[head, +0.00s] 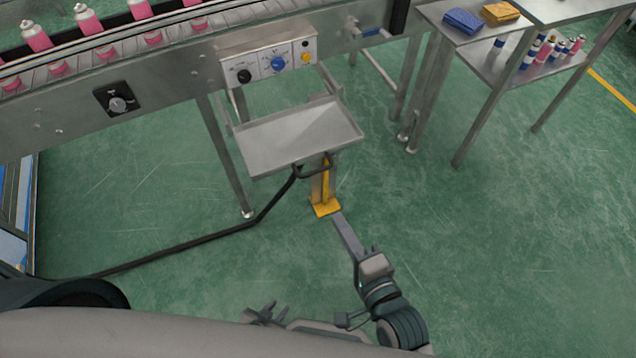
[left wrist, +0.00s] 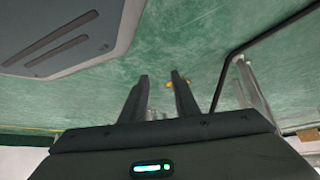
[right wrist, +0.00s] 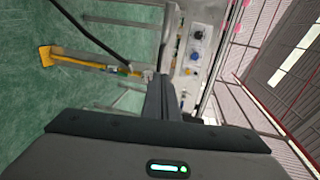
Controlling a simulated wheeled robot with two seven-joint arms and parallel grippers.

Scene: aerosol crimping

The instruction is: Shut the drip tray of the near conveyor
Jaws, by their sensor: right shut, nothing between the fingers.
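The drip tray (head: 300,135) is a shallow metal tray sticking out from under the near conveyor (head: 160,70), below its control panel (head: 270,62). Its dark handle (head: 313,168) is on the front edge, facing me. My right gripper (head: 338,222) is shut and empty, short of the handle and apart from it, pointing towards the tray side. In the right wrist view its closed fingers (right wrist: 160,88) point towards the control panel (right wrist: 197,50). My left gripper (head: 263,312) is low at the front, far from the tray. Its fingers are apart and empty in the left wrist view (left wrist: 160,80).
A yellow-footed post (head: 325,205) stands under the tray. A black hose or cable (head: 215,236) runs from near the handle to the left. Pink cans (head: 88,20) stand on the conveyor. A metal table (head: 480,65) is at the right. Green floor is clear there.

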